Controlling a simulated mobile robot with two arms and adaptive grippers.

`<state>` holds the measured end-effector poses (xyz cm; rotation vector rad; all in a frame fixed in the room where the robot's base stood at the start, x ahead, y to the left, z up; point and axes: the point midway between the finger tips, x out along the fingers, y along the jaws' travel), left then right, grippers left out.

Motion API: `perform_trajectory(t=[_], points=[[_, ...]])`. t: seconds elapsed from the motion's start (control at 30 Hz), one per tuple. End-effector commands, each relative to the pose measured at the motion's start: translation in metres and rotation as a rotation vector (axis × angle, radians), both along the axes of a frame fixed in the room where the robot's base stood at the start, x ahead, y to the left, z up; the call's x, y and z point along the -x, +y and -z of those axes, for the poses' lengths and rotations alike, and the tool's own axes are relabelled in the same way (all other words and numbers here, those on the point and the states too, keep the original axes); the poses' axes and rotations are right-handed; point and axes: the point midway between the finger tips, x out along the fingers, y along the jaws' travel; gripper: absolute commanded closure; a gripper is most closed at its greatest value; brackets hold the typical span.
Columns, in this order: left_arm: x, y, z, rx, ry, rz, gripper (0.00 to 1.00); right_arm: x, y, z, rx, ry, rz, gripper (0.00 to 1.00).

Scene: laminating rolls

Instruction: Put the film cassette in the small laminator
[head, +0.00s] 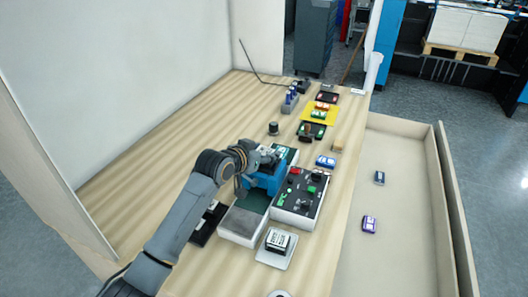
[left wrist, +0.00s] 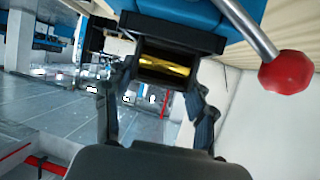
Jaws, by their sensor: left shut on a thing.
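The blue small laminator (head: 265,181) stands mid-bench in the head view, partly covered by my left arm. In the left wrist view its blue body (left wrist: 185,10) fills the top edge, with a metal lever ending in a red knob (left wrist: 287,72) at the right. My left gripper (left wrist: 160,85) is shut on a dark cassette (left wrist: 165,65) with a yellow band inside, apparently the film cassette. The cassette is right up against the laminator; I cannot tell how deep it sits. In the head view the left gripper (head: 250,168) hides it. My right gripper is not in view.
A black control panel (head: 302,195) with red and green buttons stands right of the laminator. A grey-topped block (head: 242,224) is in front. A white plate with a dark-topped box (head: 278,240) lies nearer. Several small items line the bench's far end. Bare wood (head: 150,170) lies left.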

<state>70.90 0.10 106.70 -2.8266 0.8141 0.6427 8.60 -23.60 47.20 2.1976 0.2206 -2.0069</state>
Motion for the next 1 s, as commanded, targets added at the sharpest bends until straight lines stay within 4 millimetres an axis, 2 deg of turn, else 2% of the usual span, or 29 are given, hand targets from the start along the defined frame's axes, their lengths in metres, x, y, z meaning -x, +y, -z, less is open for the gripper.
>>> perform_trajectory(t=[0.67, 0.7, 0.8, 1.0], points=[[0.0, 0.0, 0.011, 0.001, -0.001, 0.0, 0.85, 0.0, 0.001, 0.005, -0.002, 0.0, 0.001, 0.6], [0.0, 0.0, 0.01, 0.001, -0.001, 0.0, 0.39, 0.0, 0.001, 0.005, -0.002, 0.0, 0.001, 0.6], [0.0, 0.0, 0.011, 0.001, -0.001, 0.0, 0.18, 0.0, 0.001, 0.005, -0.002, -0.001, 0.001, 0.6], [0.0, 0.0, 0.011, 0.0, 0.0, 0.0, 0.18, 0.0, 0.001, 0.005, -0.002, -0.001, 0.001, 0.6]])
